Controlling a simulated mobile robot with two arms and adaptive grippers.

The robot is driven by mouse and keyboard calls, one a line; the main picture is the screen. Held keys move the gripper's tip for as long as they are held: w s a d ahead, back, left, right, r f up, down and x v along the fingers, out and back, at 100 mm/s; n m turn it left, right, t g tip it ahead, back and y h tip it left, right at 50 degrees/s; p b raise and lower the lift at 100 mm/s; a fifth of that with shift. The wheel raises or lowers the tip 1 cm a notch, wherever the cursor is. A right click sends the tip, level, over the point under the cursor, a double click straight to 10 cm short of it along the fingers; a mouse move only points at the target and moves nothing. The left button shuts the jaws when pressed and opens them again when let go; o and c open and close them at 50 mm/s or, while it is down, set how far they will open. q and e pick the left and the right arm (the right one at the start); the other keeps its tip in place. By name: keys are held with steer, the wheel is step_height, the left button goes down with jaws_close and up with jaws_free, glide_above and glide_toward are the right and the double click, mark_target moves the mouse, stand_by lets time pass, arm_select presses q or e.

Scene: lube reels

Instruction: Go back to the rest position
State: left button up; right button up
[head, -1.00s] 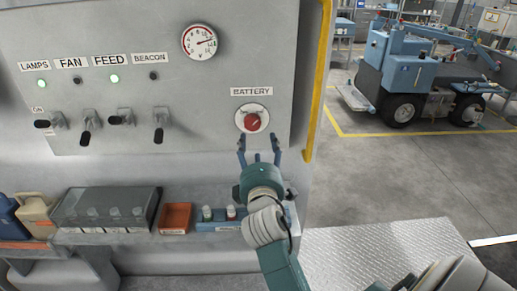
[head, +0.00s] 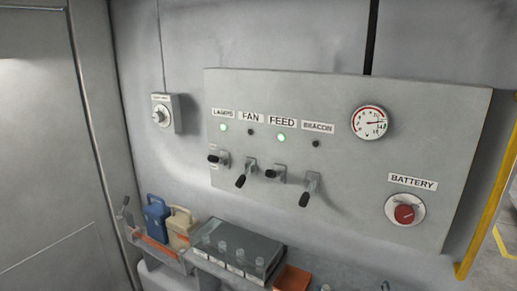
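The grey control panel (head: 345,100) fills the right half of the head view. Its red battery knob (head: 405,213) sits at the lower right on a white disc, with no gripper on it. Neither gripper can be made out in the head view. A small dark tip (head: 385,286) shows at the bottom edge below the knob; I cannot tell what it belongs to. The lamps lever (head: 218,159) and feed lever (head: 276,173) stick out sideways, with green lights above them. The fan lever (head: 245,174) and beacon lever (head: 309,189) point down, their lights dark.
A round gauge (head: 371,122) is at the panel's upper right. Below the panel are a blue jug (head: 157,218), a beige jug (head: 181,228), a dark case (head: 238,246) and an orange tray (head: 292,279). A yellow edge (head: 490,215) runs at the right.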

steer(key=s+a+f+m+g+y, duration=0.25)
steer(key=s+a+f, duration=0.2)
steer(key=s, duration=0.35)
steer(key=s+a+f+m+g+y, duration=0.1)
steer(key=s+a+f+g+y, duration=0.2)
steer(key=s+f, duration=0.4)
steer(key=s+a+f+m+g+y, duration=0.1)
steer(key=s+a+f+m+g, duration=0.2)
steer(key=s+a, duration=0.45)
step_height(320, 180, down, 28)
steer(key=s+d+n+b, duration=0.1)
steer(key=s+d+b, duration=0.1)
steer(key=s, duration=0.1)
steer(key=s+d+f+g+b, duration=0.1)
steer(key=s+d+f+g, duration=0.1)
steer(key=s+f, duration=1.5)
steer(key=shift+s+d+f, duration=0.25)
steer(key=shift+d+f, duration=0.1)
steer(key=shift+f, duration=0.45)
